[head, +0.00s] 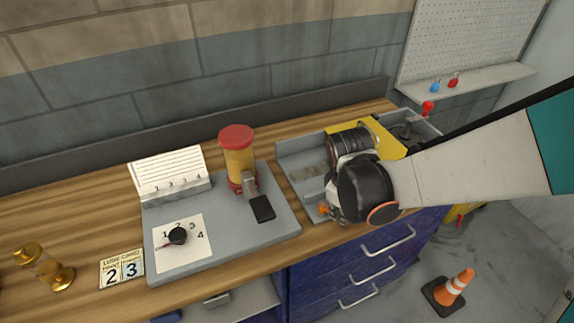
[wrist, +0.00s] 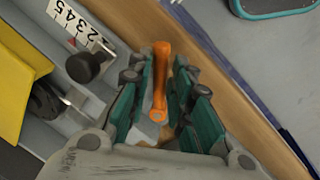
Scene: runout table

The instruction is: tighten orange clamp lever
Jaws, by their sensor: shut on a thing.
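The orange clamp lever (wrist: 160,80) stands between the two fingers of my gripper (wrist: 163,97) in the wrist view. Its rounded far end shows past the fingertips. The green finger pads lie along both sides of it, and my gripper is shut on it. In the head view the orange lever (head: 323,208) shows as a small bit at the front left of the grey machine tray (head: 300,172). My wrist and arm cover most of the gripper there, so the fingertips are hidden.
A numbered scale (wrist: 75,22) and black knob (wrist: 84,67) sit beside my gripper. A yellow machine part (head: 388,135) is behind my wrist. A cone (head: 455,287) stands on the floor.

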